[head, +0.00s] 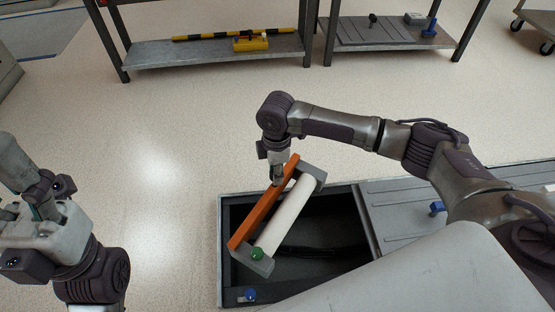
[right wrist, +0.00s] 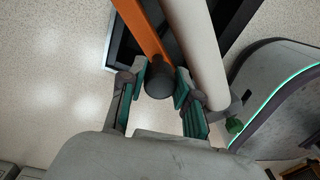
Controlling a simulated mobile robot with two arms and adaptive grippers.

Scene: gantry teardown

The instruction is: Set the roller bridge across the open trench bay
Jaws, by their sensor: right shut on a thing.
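The roller bridge has an orange bar (head: 262,205), a white roller (head: 285,215), grey end blocks and a green knob (head: 257,253). My right gripper (head: 279,178) is shut on it from above, near the middle of the orange bar. In the right wrist view, the green-padded fingers (right wrist: 158,88) are around a dark round grip (right wrist: 159,80) beside the bar. The bridge hangs slanted over the left part of the open trench bay (head: 221,275); its height above the rim is unclear. My left gripper (head: 42,205) is at the left, away from the bay; its fingers are unclear.
A grey cover (head: 405,200) with a blue knob (head: 437,208) adjoins the bay on the right. Another blue knob (head: 250,294) is at the front rim. A dark strip (head: 315,252) lies in the bay. Benches (head: 215,50) stand behind; open floor lies between.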

